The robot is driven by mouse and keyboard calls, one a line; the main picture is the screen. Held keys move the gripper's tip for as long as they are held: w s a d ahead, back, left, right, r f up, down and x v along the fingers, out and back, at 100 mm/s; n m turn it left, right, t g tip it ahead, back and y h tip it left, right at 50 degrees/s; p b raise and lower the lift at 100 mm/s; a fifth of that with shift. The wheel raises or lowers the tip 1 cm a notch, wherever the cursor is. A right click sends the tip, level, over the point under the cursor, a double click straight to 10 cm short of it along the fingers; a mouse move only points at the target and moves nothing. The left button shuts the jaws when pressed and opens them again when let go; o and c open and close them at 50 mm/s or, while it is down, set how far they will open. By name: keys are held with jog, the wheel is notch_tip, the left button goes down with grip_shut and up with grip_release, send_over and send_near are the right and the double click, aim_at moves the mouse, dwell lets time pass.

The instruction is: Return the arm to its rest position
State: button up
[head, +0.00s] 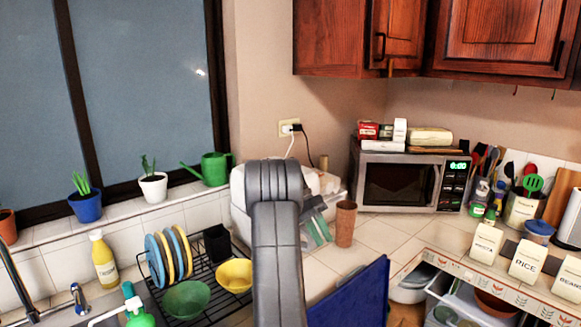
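My arm rises from the bottom middle of the head view as a dark grey link, with a rounded joint at its top in front of the counter corner. My gripper is not visible in this view. Whether it is open or shut, and whether it holds anything, does not show. The arm hides part of the counter and of the pale items behind it.
A dish rack (214,311) with plates and bowls stands left of my arm. A brown cup (345,224) and a microwave (405,182) stand to the right. A dark blue panel (352,299) is close at lower right. Cabinets (500,38) hang above. An open drawer (455,292) sits lower right.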

aim_at(348, 275)
jog(key=s+d+r+p+x, duration=0.1)
jog(key=x, duration=1)
jog(key=shift+r, duration=0.2)
jog(key=shift+d+r, duration=0.1)
